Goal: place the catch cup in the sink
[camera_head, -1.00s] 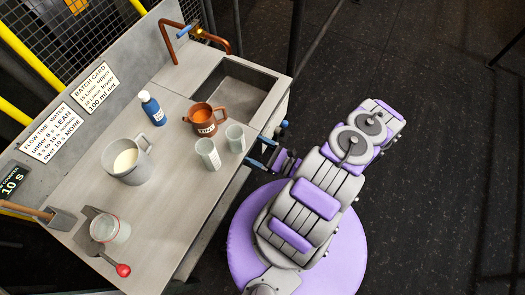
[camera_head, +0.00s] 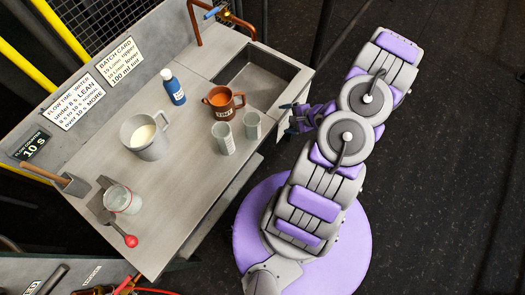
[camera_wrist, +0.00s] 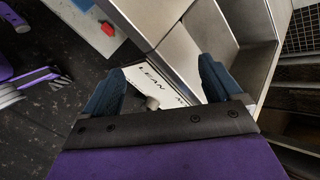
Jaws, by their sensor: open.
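No cup in view is marked as the catch cup. A clear glass cup (camera_head: 122,199) stands by a grey holder at the bench's left end. Two small pale grey cups, one in front (camera_head: 224,138) and one behind it (camera_head: 253,124), stand right of centre beside a copper-brown cup (camera_head: 222,103) with orange contents. The sink (camera_head: 262,80) is a recessed basin at the bench's right end; no cup shows in it. My gripper (camera_head: 290,118) is open and empty just off the bench's front edge, near the sink. Its blue fingers (camera_wrist: 160,90) also show in the wrist view.
A grey jug (camera_head: 147,136) with pale liquid and a blue bottle (camera_head: 173,87) stand farther back. A copper tap (camera_head: 197,22) rises behind the sink. The wrist view shows a knobbed front labelled LEAN (camera_wrist: 163,72).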

